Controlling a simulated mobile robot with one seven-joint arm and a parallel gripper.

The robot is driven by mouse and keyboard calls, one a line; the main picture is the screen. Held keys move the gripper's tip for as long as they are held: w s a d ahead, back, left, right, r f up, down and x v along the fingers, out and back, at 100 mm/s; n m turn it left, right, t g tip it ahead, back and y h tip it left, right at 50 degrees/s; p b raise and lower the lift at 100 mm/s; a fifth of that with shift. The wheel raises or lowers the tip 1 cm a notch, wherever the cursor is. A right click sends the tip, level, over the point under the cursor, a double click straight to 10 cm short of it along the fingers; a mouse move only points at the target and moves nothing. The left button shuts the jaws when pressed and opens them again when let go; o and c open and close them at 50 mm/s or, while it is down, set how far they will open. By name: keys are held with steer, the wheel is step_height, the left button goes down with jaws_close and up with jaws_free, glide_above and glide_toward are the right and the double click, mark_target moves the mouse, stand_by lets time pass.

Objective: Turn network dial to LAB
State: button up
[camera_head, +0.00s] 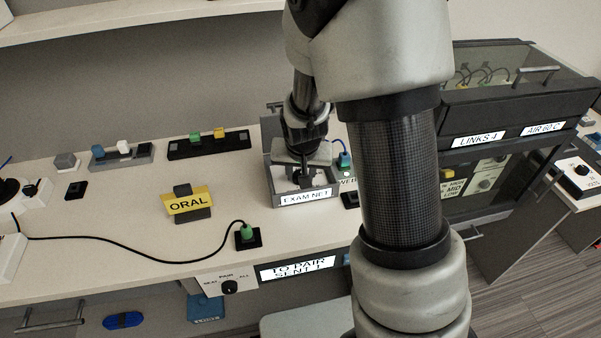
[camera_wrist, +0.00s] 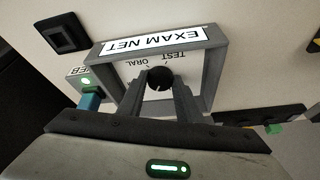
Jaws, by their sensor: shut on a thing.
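The network dial (camera_wrist: 160,74) is a small black knob inside a grey frame labelled EXAM NET (camera_wrist: 152,40), which appears upside down in the wrist view. The words ORAL and TEST show beside the knob; no LAB mark is visible. I cannot make out clearly where the knob points. My gripper (camera_wrist: 160,88) is shut on the knob, one finger on each side. In the head view, my gripper (camera_head: 305,176) reaches down into the grey EXAM NET box (camera_head: 306,198) on the bench, and the dial is hidden there.
A blue plug (camera_wrist: 89,101) with a lit green light stands close beside the frame. A yellow ORAL sign (camera_head: 188,203) and a green plug (camera_head: 246,232) with a black cable are to the left. A dark cabinet (camera_head: 520,125) stands at right.

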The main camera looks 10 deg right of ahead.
steer(key=shift+d+n+y+b, duration=0.2)
steer(key=shift+n+y+b, duration=0.1)
steer(key=shift+n+b, duration=0.3)
steer(key=shift+d+n+y, duration=0.1)
steer(key=shift+n+y, duration=0.2)
steer(key=shift+n, duration=0.5)
steer(key=n+p, duration=0.2)
steer(key=shift+r+y+p, duration=0.15)
steer(key=shift+y+p, duration=0.2)
steer(key=shift+y, duration=0.05)
steer(key=shift+w+n+p, duration=0.1)
steer(key=shift+n+p, duration=0.25)
steer(key=shift+n, duration=0.15)
steer(key=o, duration=0.8)
steer(key=shift+c, duration=0.2)
